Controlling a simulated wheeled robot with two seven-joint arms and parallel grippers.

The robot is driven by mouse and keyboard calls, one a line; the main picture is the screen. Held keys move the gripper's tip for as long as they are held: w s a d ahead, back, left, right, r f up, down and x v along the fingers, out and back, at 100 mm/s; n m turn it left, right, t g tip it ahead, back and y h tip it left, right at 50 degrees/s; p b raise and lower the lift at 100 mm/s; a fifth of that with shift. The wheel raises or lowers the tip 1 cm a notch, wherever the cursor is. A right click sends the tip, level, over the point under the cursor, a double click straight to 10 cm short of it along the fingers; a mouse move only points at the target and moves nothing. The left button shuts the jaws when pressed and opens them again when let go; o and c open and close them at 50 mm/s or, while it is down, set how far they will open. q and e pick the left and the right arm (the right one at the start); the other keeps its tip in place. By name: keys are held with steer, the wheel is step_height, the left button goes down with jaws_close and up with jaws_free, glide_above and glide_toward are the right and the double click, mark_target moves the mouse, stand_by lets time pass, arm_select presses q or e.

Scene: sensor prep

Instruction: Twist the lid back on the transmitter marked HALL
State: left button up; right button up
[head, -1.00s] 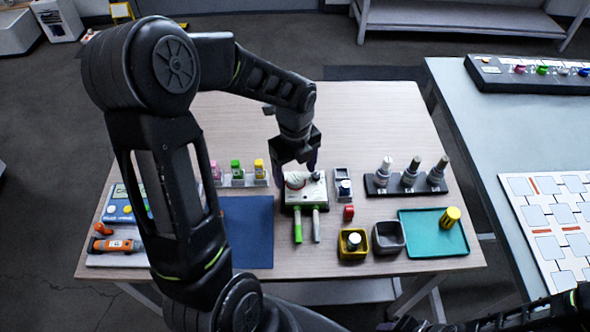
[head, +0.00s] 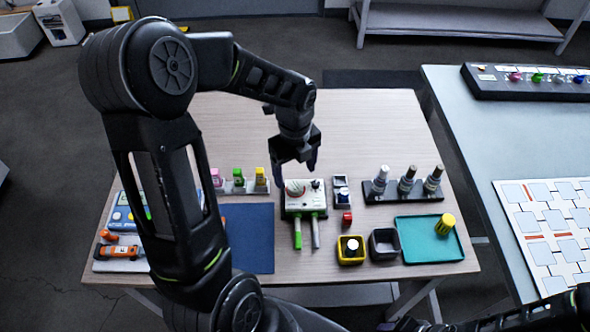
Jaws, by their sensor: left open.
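Three upright metal cylinders stand in a dark rack (head: 402,196) at the table's right: a left one (head: 380,180), a middle one (head: 407,180) and a right one (head: 433,180). They look like transmitters, but I cannot read any HALL marking. I cannot tell which one lacks its lid. My left gripper (head: 297,168) points down, open, with nothing visible between its fingers. My right gripper is out of view.
A yellow bin (head: 341,258) holds a white-topped dark piece; a dark bin (head: 384,253) is beside it. A teal tray (head: 420,250) holds a yellow cylinder (head: 445,224). The table's back is clear.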

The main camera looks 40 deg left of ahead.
arm_select(q)
steer(key=shift+r+p, duration=0.85)
steer(key=shift+r, duration=0.4)
